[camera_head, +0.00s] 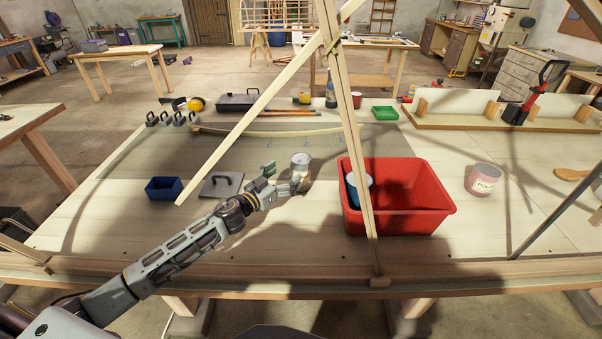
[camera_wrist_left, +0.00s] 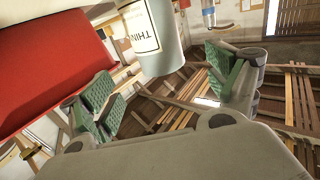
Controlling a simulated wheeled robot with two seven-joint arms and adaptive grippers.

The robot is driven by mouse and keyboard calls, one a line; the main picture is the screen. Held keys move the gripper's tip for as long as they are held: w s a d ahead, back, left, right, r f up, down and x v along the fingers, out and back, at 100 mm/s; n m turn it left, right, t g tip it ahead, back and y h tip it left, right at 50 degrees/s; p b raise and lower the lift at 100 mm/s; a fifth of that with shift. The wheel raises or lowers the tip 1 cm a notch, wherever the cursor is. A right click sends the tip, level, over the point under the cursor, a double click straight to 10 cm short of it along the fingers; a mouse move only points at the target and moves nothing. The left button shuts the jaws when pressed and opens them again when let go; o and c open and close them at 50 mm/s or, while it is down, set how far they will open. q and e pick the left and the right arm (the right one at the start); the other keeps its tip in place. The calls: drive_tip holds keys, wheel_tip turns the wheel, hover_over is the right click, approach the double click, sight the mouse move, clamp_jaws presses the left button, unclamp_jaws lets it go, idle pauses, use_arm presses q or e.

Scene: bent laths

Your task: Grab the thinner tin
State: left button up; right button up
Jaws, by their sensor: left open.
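The thinner tin (camera_head: 300,160) is a small pale grey can standing on the bench just left of the red bin. In the left wrist view it shows its white label with "THIN" on it (camera_wrist_left: 147,38), cut off by the top edge. My left gripper (camera_head: 284,176) is at the near side of the tin, its jaws apart. The green finger pads show on both sides in the wrist view (camera_wrist_left: 168,88), with nothing gripped between them. Whether a finger touches the tin cannot be told. My right gripper does not show.
A red bin (camera_head: 425,205) holding a blue can stands close to the right. A wooden lath (camera_head: 346,115) leans across the front of the bin. A pink tin (camera_head: 483,179) stands farther right.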

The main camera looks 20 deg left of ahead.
sight(301, 162)
use_arm(q)
drive_tip(key=shift+x, duration=1.85)
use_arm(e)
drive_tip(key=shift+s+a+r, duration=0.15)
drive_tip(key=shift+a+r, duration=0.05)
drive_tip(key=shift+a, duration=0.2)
use_arm(q)
drive_tip(key=shift+w+d, duration=0.1)
drive_tip(key=shift+w, duration=0.05)
drive_tip(key=shift+r+p+x, duration=0.2)
drive_tip(key=shift+p+x, duration=0.35)
drive_tip(key=shift+x, duration=1.85)
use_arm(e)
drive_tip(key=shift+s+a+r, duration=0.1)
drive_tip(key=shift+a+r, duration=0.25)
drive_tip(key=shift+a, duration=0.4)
use_arm(q)
drive_tip(key=shift+f, duration=0.1)
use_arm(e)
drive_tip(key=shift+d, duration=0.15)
